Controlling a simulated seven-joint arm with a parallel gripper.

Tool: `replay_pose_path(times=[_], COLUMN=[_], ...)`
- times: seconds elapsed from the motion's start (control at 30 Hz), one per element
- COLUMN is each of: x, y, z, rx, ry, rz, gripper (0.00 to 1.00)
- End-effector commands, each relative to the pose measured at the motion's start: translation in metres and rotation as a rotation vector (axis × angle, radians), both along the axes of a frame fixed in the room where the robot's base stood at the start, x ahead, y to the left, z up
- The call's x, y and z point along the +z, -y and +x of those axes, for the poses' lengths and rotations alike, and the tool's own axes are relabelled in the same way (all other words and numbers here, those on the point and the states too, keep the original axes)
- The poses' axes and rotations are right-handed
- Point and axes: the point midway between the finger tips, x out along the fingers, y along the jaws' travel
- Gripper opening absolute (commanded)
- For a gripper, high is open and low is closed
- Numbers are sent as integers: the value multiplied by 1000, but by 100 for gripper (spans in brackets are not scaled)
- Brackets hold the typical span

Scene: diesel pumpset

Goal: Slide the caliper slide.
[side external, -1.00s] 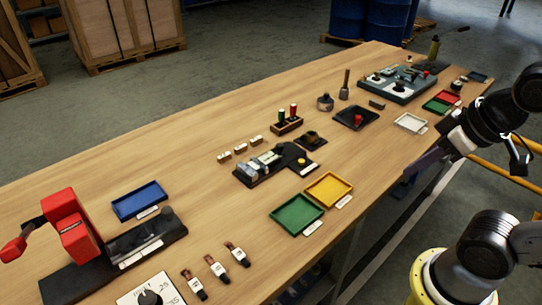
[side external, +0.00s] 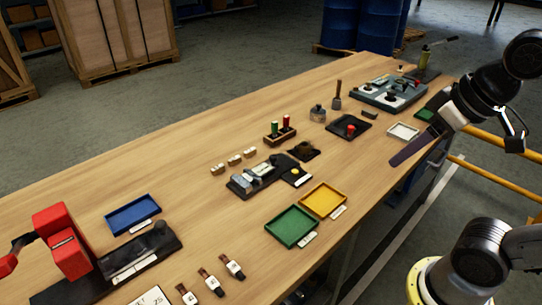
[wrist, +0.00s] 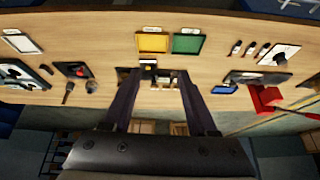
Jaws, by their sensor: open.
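A black fixture (side external: 246,187) with grey metal parts and a small yellow button stands mid-table in the side view. It may carry the caliper slide, but I cannot pick the slide out for certain. In the wrist view this fixture (wrist: 150,73) shows small, between my two fingers and beyond them, partly hidden. My gripper (wrist: 159,75) is open, with its dark fingers apart and nothing between them. In the side view my gripper (side external: 408,151) is at the table's right edge, well right of the fixture and apart from it.
Yellow (side external: 324,201) and green (side external: 291,227) trays lie in front of the fixture. A block with red and green handles (side external: 281,136) and several small pale blocks (side external: 234,160) stand behind it. A red-handled press (side external: 70,243) is at left.

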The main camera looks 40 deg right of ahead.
Motion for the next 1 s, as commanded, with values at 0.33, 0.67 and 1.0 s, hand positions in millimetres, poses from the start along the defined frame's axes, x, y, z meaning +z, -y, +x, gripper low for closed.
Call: replay_pose_path(times=[0.33,0.67,1.0], x=[81,74,-12], y=[3,9,17], z=[114,239,344], rx=[-74,-128,-158], ry=[-105,-241,-389], rz=[30,44,44], gripper=[59,59,59])
